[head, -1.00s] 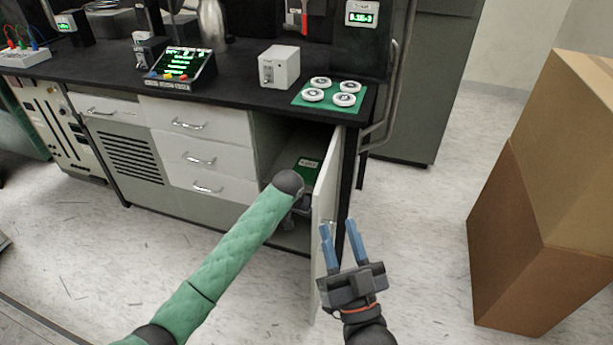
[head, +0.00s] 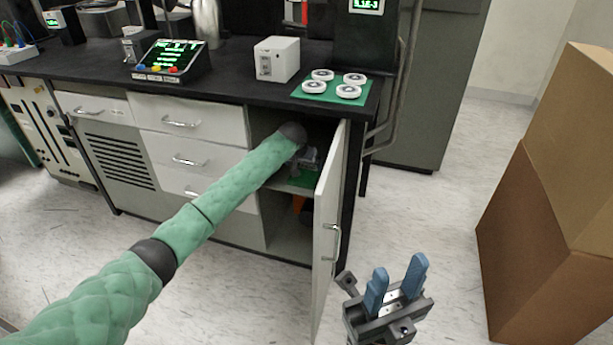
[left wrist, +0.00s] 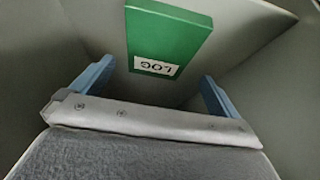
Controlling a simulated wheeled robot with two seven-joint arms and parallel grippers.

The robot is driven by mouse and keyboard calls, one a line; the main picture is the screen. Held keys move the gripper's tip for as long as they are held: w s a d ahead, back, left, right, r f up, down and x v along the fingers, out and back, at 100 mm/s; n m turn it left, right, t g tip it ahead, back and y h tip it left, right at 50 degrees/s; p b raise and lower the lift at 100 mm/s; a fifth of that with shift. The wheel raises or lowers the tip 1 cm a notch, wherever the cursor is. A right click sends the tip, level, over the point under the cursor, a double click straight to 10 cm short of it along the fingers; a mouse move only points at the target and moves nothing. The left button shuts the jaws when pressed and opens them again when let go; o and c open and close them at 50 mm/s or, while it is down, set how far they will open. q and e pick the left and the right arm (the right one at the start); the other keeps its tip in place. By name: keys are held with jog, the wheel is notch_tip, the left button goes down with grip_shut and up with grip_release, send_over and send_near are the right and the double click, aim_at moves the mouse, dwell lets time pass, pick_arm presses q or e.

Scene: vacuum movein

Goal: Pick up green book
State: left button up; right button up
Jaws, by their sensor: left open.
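The green book (left wrist: 168,35), with a white label reading LOG, lies in the cabinet compartment. In the left wrist view it is ahead of and between the two blue fingers. My left gripper (left wrist: 155,85) is open, with the book's near edge close to the line of its fingertips; I cannot tell any contact. In the head view, my left arm reaches into the open cabinet (head: 288,235), and only a bit of the green book (head: 305,178) shows below the wrist. My right gripper (head: 396,283) is open and empty, outside the cabinet, right of its door.
The cabinet door (head: 328,215) stands open just right of my left arm. An orange item (head: 298,203) is on the lower level. The counter above holds a white box (head: 277,59) and a green mat (head: 355,95) with white discs. Cardboard boxes (head: 545,240) stand at right.

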aim_at(306, 171)
pick_arm(q)
jog(key=shift+b+x, duration=0.9)
jog(key=shift+x, duration=2.05)
jog(key=shift+d, duration=0.1)
jog(key=c, duration=0.8)
jog(key=shift+r, duration=0.1)
jog(key=shift+c, duration=0.2)
